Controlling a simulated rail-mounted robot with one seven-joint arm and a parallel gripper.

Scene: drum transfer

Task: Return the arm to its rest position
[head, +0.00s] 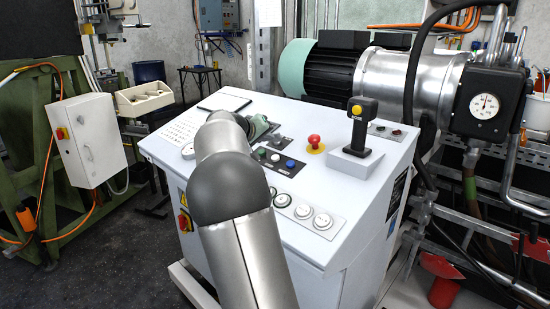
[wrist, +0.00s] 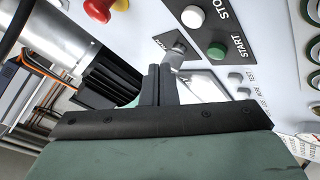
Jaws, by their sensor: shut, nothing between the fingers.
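My gripper (wrist: 158,76) shows in the wrist view with its two black fingers together and nothing between them. The fingers point at the sloped white top of the console. A small metal switch (wrist: 178,50) on a dark plate lies just beyond the fingertips; whether they touch it I cannot tell. In the head view my arm reaches over the console (head: 345,205) from the front, and its grey links hide most of the gripper. Only the greenish gripper body (head: 257,126) shows clearly, low over the panel.
Near the gripper are a white STOP button (wrist: 192,16) and a green START button (wrist: 217,50). A red emergency button (head: 314,141) and an upright joystick (head: 360,122) with a yellow top stand to the right. A motor (head: 335,68) stands behind; open floor (head: 120,265) lies at front left.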

